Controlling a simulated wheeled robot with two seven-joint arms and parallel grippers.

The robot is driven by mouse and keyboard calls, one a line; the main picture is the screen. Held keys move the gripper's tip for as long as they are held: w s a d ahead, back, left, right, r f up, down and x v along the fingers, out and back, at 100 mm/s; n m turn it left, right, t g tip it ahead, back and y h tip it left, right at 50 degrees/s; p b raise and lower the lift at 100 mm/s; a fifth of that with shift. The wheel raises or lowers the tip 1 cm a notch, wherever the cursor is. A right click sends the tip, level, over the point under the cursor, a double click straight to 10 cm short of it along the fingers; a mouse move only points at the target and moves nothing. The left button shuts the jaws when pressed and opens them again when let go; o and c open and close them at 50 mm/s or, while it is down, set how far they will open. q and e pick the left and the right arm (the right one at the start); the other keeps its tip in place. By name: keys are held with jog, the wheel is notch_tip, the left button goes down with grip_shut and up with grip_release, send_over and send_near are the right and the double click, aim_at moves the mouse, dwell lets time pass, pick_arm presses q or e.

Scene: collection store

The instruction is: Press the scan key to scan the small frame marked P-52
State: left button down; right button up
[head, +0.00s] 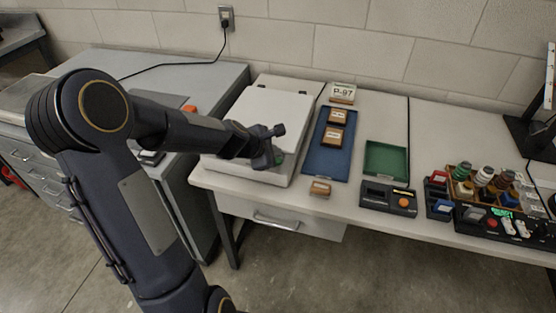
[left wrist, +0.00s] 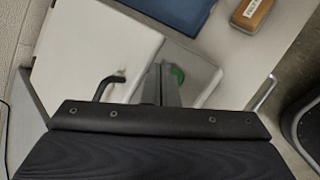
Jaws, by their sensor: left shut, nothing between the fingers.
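A white flatbed scanner (head: 264,112) stands on the bench with its lid down. Its green scan key (head: 279,158) shows at the front right corner, partly covered by my left gripper (head: 270,150). The left gripper is shut and empty, its tips at or just above the key; I cannot tell whether they touch. The left wrist view shows the closed fingers (left wrist: 166,88) beside the green key (left wrist: 177,75). Small brown frames (head: 338,116) lie on a blue tray, and another (head: 320,188) lies in front of it. My right gripper is out of view.
The blue tray (head: 325,164) is right of the scanner, with a P-97 sign (head: 342,92) behind it. A green tray (head: 386,158), a dark device with an orange button (head: 388,198) and a wooden rack of bottles (head: 461,187) stand further right. A grey cabinet is left.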

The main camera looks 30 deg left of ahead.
pick_arm(q)
jog(key=shift+f, duration=0.1)
dwell(0.5)
jog(key=shift+f+b, duration=0.3)
jog(key=shift+b, duration=0.2)
